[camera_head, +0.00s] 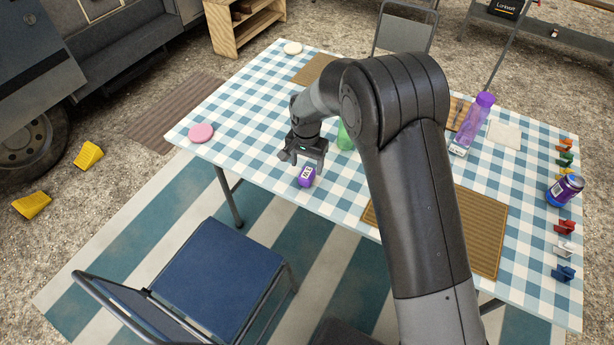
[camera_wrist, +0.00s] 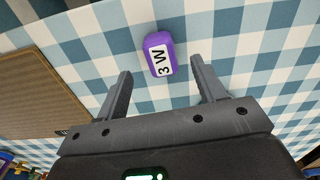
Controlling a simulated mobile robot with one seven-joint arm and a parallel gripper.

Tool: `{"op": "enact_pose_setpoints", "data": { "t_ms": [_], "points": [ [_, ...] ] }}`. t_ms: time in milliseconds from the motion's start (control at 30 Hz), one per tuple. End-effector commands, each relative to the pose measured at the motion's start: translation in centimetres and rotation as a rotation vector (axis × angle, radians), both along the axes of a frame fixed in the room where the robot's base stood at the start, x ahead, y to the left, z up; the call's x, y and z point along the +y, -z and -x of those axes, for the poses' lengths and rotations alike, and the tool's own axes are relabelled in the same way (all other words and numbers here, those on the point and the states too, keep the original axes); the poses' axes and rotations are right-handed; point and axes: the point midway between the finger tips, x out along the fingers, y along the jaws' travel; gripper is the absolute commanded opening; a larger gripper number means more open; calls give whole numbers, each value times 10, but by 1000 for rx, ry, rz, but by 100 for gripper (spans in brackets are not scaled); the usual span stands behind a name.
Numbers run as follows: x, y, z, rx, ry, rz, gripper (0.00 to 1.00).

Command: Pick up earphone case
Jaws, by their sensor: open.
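A small purple rounded case (camera_head: 306,176) with a white label lies on the checkered table near its front edge; I take it to be the earphone case. The case (camera_wrist: 155,42) also shows at the top middle of the wrist view, its label marked with dark characters. My gripper (camera_head: 303,160) is open and empty, just above and beside the case. In the wrist view the fingers of my gripper (camera_wrist: 161,69) are spread, and the case lies just beyond the fingertips, roughly in line with the gap. No contact shows.
A green object (camera_head: 345,137) stands right of my gripper, partly hidden by my arm. A pink disc (camera_head: 200,133) lies at the table's left corner. A purple bottle (camera_head: 474,118), a can (camera_head: 565,190) and colored clips are farther right. A blue chair (camera_head: 222,268) stands in front.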

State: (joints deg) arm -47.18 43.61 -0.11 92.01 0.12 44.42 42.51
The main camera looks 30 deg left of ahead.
Motion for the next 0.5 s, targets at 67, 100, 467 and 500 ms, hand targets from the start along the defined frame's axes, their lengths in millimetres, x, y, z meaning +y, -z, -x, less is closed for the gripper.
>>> {"op": "enact_pose_setpoints", "data": {
  "t_ms": [67,100,467,500],
  "points": [
    [0,5,0,0,0,0,64],
    [0,8,-1,0,0,0,64],
    [1,54,-4,0,0,0,64],
    [1,55,-4,-1,0,-1,64]
  ]
}}
